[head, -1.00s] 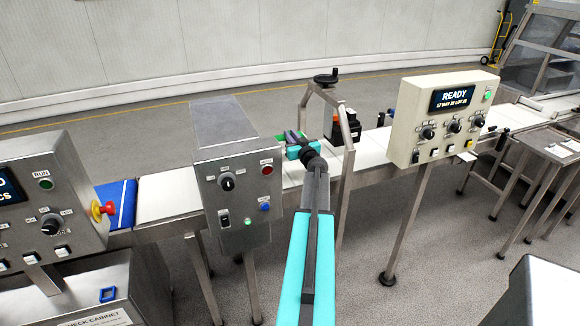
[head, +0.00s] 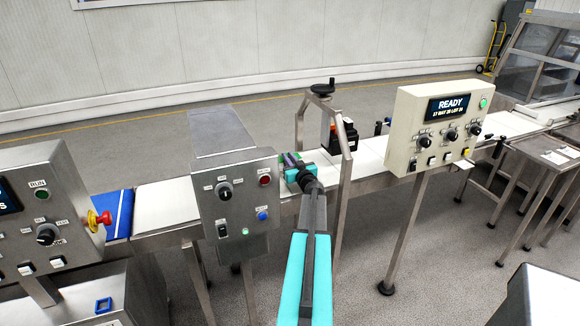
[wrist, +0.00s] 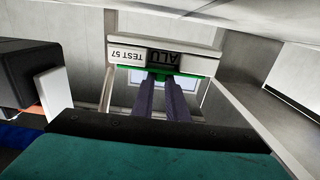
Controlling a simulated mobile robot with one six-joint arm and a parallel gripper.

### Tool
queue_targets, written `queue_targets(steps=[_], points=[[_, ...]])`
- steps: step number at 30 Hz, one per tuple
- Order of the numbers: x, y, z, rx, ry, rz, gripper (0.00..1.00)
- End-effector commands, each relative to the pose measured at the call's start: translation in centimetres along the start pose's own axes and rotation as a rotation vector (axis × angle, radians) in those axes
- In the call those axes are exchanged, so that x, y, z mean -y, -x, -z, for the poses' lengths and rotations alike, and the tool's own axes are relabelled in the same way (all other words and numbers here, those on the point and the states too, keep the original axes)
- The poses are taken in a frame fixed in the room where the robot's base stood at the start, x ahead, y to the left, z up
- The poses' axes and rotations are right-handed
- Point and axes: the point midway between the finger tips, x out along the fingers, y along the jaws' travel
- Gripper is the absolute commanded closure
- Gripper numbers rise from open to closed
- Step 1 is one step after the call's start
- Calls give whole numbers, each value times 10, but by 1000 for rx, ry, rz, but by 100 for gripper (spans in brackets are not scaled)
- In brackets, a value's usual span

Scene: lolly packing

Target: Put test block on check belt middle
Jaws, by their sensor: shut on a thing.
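My gripper (head: 291,159) reaches over the white belt (head: 287,211), between the grey control box and the metal frame in the head view. In the wrist view its two dark fingers (wrist: 163,92) are shut on the test block (wrist: 165,57). The block is pale with a green edge, and its label, "TEST 57" and "ALU", reads upside down in that picture. In the head view the block is mostly hidden by the gripper, and I cannot tell its height above the belt.
The grey control box (head: 240,195) stands in front of the belt, left of my gripper. A metal frame (head: 346,165) with a hand wheel arches over the belt to the right. The cream READY panel (head: 410,125) stands farther right. A blue belt (head: 119,213) lies at left.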

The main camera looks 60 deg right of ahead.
Motion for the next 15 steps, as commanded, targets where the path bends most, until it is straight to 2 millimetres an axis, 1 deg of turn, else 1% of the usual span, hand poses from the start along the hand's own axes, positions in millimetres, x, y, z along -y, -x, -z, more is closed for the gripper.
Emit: queue_targets(steps=[2, 5, 12, 15], points=[[0, 0, 1, -2, -1, 0, 100], [0, 0, -3, -1, -1, 0, 100], [-1, 0, -28, -1, -2, 0, 100], [-1, 0, -35, -1, -1, -1, 100]])
